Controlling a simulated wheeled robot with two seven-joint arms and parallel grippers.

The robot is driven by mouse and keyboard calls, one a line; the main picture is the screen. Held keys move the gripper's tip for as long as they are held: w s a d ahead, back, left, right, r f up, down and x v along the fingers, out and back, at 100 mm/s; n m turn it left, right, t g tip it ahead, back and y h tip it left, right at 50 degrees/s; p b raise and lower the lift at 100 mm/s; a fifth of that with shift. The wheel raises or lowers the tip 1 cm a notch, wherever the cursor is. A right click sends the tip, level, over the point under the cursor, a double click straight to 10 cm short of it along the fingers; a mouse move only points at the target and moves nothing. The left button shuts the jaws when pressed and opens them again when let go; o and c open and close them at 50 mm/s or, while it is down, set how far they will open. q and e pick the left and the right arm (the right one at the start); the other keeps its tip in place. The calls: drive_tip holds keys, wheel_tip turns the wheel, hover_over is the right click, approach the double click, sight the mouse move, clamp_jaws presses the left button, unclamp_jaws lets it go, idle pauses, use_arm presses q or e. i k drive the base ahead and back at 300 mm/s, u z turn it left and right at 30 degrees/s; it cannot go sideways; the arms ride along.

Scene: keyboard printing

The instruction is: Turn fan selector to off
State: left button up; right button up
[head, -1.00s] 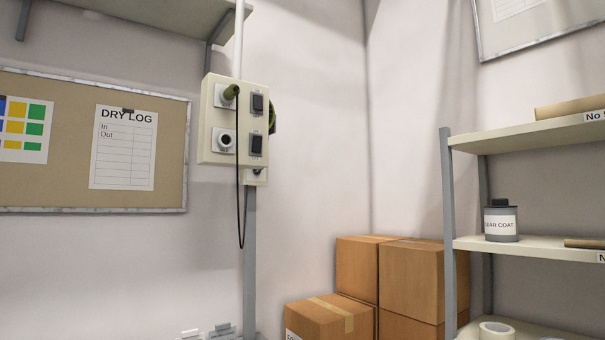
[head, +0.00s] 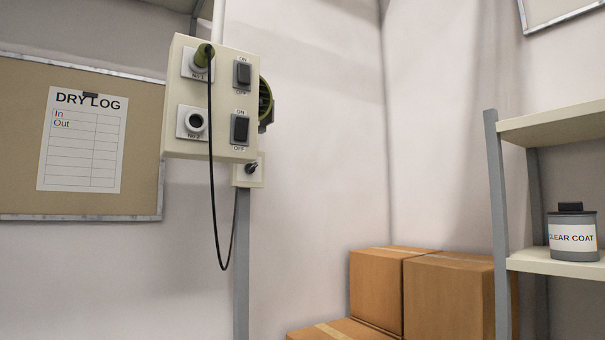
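A cream switch box (head: 216,138) is mounted on a post against the wall, left of centre. It carries two dark rocker switches, an upper one (head: 243,74) and a lower one (head: 240,129), each labelled ON above and OFF below. A green plug (head: 203,56) with a black cable sits in the socket No 1; the socket No 2 (head: 195,122) is empty. Below the box is a small plate with a dark knob or toggle (head: 252,168); its setting is too small to read. A round green part (head: 265,99) shows behind the box's right side. Neither gripper is in view.
The black cable (head: 213,200) hangs in a loop below the box. Cardboard boxes (head: 448,295) are stacked at lower right, beside a shelf unit (head: 496,225) holding a Clear Coat can (head: 573,236). A Dry Log board (head: 30,140) hangs at left.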

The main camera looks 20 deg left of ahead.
sight(250, 168)
drive_tip(key=u, duration=0.2)
drive_tip(key=i, duration=0.85)
drive_tip(key=u, duration=0.55)
